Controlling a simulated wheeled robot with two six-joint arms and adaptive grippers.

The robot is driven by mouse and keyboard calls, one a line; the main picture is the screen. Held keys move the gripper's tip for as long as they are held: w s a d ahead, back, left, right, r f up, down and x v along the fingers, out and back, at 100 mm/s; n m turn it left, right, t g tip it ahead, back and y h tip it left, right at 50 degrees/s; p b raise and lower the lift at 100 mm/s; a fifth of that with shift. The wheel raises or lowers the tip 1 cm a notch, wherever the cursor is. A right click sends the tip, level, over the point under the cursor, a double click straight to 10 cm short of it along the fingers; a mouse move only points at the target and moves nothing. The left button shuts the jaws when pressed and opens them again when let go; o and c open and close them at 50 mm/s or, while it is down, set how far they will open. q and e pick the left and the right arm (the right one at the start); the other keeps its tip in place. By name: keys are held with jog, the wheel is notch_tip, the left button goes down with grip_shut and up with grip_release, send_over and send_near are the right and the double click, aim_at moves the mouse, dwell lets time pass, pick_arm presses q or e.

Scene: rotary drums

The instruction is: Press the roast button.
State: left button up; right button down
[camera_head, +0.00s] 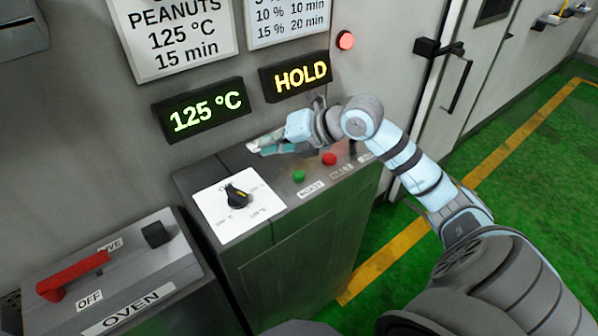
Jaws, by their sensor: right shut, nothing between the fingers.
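A green button (298,176) sits on the top of the grey control box, beside a small white label (311,189) that seems to read ROAST. A red button (329,158) is up and to the right of it, with another label (341,171) too small to read. My right gripper (263,148) is shut and empty, over the back of the panel, up and left of the green button and apart from it in the picture. Its height over the panel is hard to tell. My left gripper is out of view.
A dial (237,196) on a white plate is at the panel's left. Lit displays read 125 °C (203,109) and HOLD (295,76); a red lamp (346,40) glows. The oven box (160,281) with a red lever (73,277) stands lower left. Green floor lies right.

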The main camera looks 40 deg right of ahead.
jog(key=d+m+g+h, duration=0.1)
jog(key=d+h, duration=0.3)
jog(key=d, duration=0.4)
jog(key=shift+s+d+m, duration=0.2)
jog(key=shift+s+m, duration=0.15)
jog(key=shift+m, duration=0.05)
jog(key=b, duration=0.6)
send_over(302, 173)
notch_tip(302, 173, down, 8)
jog(key=shift+r, duration=0.1)
jog(key=shift+f+b, duration=0.55)
jog(key=shift+f, duration=0.05)
jog(key=shift+f+b, duration=0.4)
jog(key=shift+b, duration=0.05)
